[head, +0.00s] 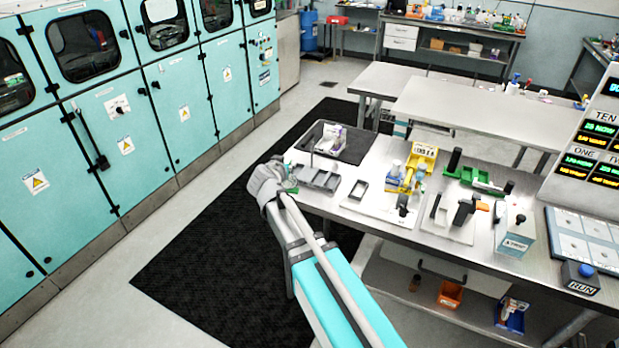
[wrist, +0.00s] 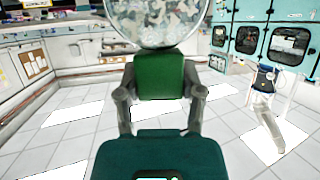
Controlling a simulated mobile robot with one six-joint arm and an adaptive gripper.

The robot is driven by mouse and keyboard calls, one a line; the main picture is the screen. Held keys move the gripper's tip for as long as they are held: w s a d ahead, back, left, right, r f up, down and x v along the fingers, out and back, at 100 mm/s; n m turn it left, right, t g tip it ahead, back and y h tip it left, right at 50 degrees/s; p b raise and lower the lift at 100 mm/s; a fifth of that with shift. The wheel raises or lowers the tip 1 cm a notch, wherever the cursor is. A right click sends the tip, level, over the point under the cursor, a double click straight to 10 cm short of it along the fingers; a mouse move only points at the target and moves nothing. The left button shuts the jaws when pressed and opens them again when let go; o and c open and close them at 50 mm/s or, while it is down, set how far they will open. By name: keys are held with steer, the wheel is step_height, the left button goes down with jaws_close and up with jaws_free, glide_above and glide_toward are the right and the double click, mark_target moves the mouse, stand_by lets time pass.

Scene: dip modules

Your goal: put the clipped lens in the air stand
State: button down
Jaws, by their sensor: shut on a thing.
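The clipped lens is in my gripper. In the wrist view its green clip (wrist: 160,75) sits between the two fingers (wrist: 159,105), and the round, clear, speckled lens (wrist: 155,18) rises above it, cut off by the top edge. In the head view my gripper (head: 284,186) is at the left end of the steel table, by the grey compartment tray (head: 318,180); only a bit of green shows there and the arm hides much of the rest.
A black tray (head: 359,151) with a white and purple item lies behind the compartment tray. A small dark frame (head: 358,190), a yellow bin (head: 424,160), a green holder (head: 487,186) and a pale box (head: 515,235) crowd the table. A display panel (head: 595,130) is at right.

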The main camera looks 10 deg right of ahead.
steer(key=shift+w+d+m+g+h, duration=0.3)
steer(key=shift+w+d+m+h, duration=0.1)
steer(key=shift+m+h, duration=0.25)
steer(key=shift+w+d+m+g+h, duration=0.1)
steer(key=shift+d+m+g+h, duration=0.2)
steer(key=shift+m+g+h, duration=0.45)
steer(key=shift+t, duration=0.25)
steer(key=w+d+f+b, duration=0.3)
steer(key=w+f+b, duration=0.6)
steer(key=w, duration=0.3)
steer(key=shift+w+d, duration=0.35)
